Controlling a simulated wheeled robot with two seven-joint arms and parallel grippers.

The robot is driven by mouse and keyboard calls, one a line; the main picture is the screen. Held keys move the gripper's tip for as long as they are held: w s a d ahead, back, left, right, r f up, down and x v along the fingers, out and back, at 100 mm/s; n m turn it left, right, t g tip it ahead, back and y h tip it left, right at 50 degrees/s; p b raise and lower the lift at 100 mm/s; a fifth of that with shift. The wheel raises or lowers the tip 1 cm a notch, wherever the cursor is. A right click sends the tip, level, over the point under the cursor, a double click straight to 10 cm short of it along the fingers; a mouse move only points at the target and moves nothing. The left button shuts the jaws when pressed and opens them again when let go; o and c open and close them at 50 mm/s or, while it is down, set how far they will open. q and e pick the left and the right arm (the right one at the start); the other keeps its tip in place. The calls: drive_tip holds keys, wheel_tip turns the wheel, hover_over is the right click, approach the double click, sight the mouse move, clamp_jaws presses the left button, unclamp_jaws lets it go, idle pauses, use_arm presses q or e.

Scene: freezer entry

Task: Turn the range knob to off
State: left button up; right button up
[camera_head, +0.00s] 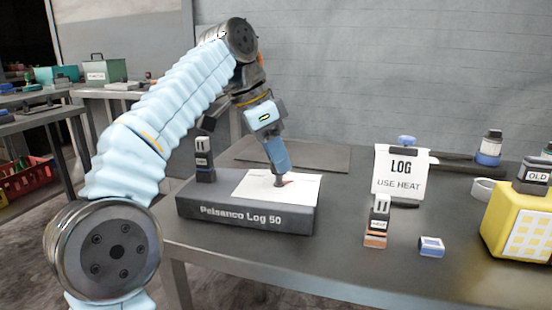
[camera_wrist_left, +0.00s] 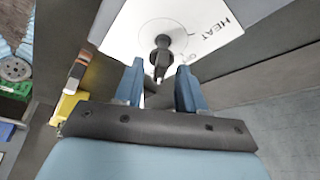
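The dark range knob (camera_head: 279,182) stands on the white dial plate (camera_head: 300,188) on top of the grey Peisanco Log 50 box (camera_head: 245,219). In the left wrist view the knob (camera_wrist_left: 162,42) shows ahead of the fingers, with a light mark on its near end. The word HEAT is readable on the plate (camera_wrist_left: 205,15); another label beside the knob is partly hidden by a finger. My left gripper (camera_head: 276,162) points down just over the knob. Its two blue fingers (camera_wrist_left: 160,88) are apart, with nothing clearly gripped between them. My right gripper is not in view.
A LOG / USE HEAT sign (camera_head: 401,171), a block with an orange base (camera_head: 376,225), a small blue block (camera_head: 431,246) and a yellow device (camera_head: 515,228) stand to the right on the table (camera_head: 340,262).

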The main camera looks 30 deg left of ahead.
use_arm(q)
clamp_jaws()
drive_tip(key=shift+r, duration=0.1)
idle(0.3)
drive_tip(key=n+y+p, duration=0.1)
drive_tip(key=n, duration=0.1)
drive_tip(key=n+t+p, duration=0.1)
drive_tip(key=n, duration=0.2)
drive_tip(key=shift+s+d+r+n+y, duration=0.1)
drive_tip(key=shift+n+y, duration=0.2)
drive_tip(key=shift+y, duration=0.1)
drive_tip(key=n+y+p, duration=0.1)
drive_tip(key=n+p, duration=0.1)
drive_tip(key=n, duration=0.2)
drive_tip(key=shift+d+y, duration=0.1)
drive_tip(key=shift+y, duration=0.3)
drive_tip(key=shift+n+y+p, duration=0.3)
drive_tip(key=shift+n, duration=0.7)
